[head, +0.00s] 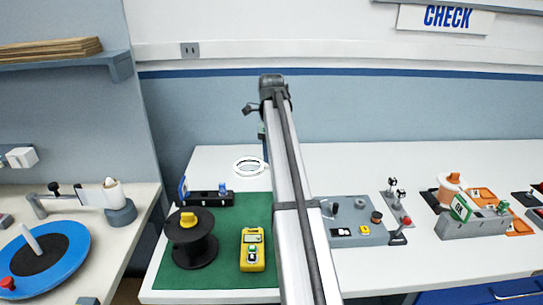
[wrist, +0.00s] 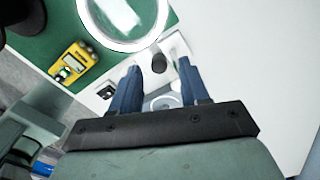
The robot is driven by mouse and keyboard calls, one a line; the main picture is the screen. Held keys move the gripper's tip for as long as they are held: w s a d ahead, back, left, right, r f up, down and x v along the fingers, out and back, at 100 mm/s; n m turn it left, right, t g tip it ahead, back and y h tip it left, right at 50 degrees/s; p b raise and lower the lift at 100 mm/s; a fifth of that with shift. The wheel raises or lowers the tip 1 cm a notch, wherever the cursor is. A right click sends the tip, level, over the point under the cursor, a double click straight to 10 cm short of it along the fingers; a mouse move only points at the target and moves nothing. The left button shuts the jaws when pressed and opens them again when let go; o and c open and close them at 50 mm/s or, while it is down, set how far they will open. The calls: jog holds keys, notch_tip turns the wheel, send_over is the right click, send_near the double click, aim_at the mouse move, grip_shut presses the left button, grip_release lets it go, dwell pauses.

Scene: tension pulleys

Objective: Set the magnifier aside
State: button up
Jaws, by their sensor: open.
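The magnifier has a white ring around a clear lens. In the head view the ring (head: 250,166) is above the white bench, behind the green mat and just left of a long pale bar. In the wrist view the ring (wrist: 160,12) is large, near the top edge and beyond the fingertips. My gripper (wrist: 157,68) is open, with its two blue fingers apart. A small dark knob (wrist: 158,63) shows between the fingertips, beside a white part next to the ring. I cannot tell whether it touches the fingers. My gripper cannot be made out in the head view.
The long bar (head: 288,170) with a dark joint on top crosses the middle. A dark spool (head: 190,240) and a yellow meter (head: 253,250) sit on the green mat (head: 225,215). A grey fixture (head: 352,220) stands to the right. The back of the bench is mostly clear.

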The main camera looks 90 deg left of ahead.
notch_tip(320, 180, up, 12)
dwell(0.4)
dwell(0.5)
